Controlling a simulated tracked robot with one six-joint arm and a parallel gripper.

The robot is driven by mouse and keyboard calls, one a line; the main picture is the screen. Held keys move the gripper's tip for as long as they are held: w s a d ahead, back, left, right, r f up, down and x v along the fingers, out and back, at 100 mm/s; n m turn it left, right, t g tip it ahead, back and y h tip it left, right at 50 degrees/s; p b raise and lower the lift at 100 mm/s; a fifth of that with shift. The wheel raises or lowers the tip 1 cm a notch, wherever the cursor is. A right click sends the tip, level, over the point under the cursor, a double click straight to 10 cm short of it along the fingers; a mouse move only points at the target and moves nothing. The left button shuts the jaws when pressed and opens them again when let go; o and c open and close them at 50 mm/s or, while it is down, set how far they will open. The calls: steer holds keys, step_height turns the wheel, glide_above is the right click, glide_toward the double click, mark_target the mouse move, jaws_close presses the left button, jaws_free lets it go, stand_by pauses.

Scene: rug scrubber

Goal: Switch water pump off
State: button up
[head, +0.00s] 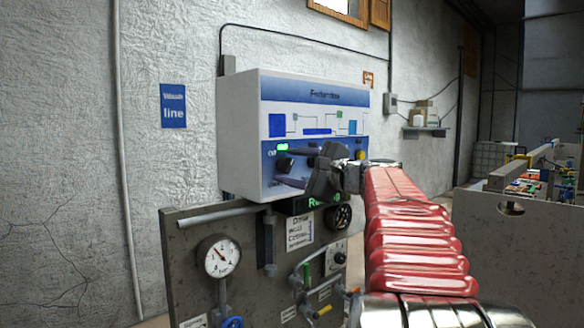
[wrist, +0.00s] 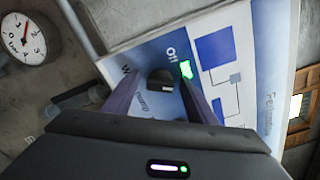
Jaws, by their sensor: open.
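The control box (head: 240,140) is white with a blue-edged front panel and hangs on the wall. A black rotary knob (head: 284,163) sits at the panel's lower left; it also shows in the wrist view (wrist: 160,80). A green lit indicator (wrist: 186,69) is next to it, with an "Off" label and a partly covered "W... pump" label. My gripper (head: 279,167) is open at the panel, one purple-grey finger on each side of the knob. In the wrist view gaps show between knob and fingers (wrist: 157,84). How deep the fingertips reach is unclear.
A yellow knob (head: 360,155) is at the panel's right. A blue sign (head: 173,106) hangs left. A cluttered bench (head: 480,225) stands right.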

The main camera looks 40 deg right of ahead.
steer(key=shift+c, duration=0.2)
steer(key=c, duration=1)
steer(key=shift+d, duration=0.15)
steer(key=shift+c, duration=0.2)
steer(key=shift+f+n, duration=0.1)
steer(key=shift+n, duration=0.2)
steer(key=n, duration=0.5)
steer(key=shift+a+f, duration=0.2)
steer(key=n, duration=0.6)
steer(key=shift+f, duration=0.3)
steer(key=shift+n, duration=0.3)
